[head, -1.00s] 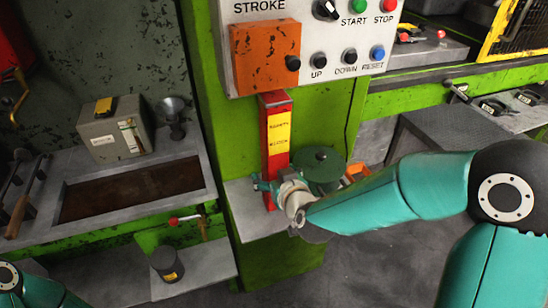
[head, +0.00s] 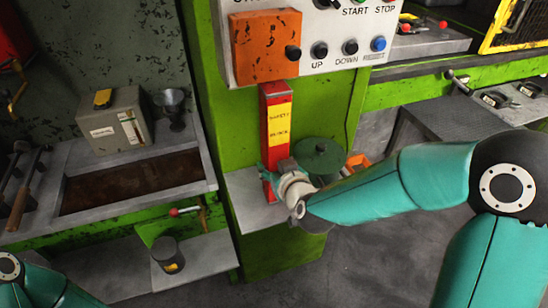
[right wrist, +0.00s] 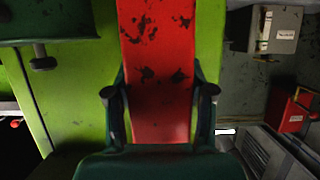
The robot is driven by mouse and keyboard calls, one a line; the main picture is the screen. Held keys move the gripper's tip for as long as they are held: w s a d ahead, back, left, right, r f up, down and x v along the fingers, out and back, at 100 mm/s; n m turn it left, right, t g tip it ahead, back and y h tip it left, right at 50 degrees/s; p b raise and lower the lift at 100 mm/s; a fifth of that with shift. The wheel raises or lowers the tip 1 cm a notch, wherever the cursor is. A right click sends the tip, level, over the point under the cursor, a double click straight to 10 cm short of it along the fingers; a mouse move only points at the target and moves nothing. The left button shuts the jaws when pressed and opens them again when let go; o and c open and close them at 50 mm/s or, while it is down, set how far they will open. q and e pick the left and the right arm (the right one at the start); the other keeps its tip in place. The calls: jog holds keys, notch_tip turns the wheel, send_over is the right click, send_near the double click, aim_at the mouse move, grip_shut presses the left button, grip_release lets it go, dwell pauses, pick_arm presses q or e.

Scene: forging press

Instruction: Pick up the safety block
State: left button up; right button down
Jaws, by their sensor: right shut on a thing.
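The safety block (head: 278,125) is a tall red bar with a yellow label. It stands upright on a small grey shelf (head: 252,208) in front of the green press column, below the control panel. My right gripper (head: 272,178) is shut on the lower part of the block. In the right wrist view the red block (right wrist: 160,75) fills the middle, with one finger of my right gripper (right wrist: 160,108) on each side of it. My left arm shows at the lower left corner of the head view, but its gripper is out of the picture.
The control panel (head: 335,72) with an orange box (head: 266,48) hangs just above the block. A round dark green lidded container (head: 318,158) stands right beside my right gripper. At left are a grey box (head: 115,125) and a lower shelf with a dark cup (head: 167,255).

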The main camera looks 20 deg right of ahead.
jog(key=shift+r, duration=0.25)
jog(key=shift+r, duration=0.7)
jog(key=s+b, duration=1.3)
jog(key=s, duration=0.5)
jog(key=shift+d, duration=0.3)
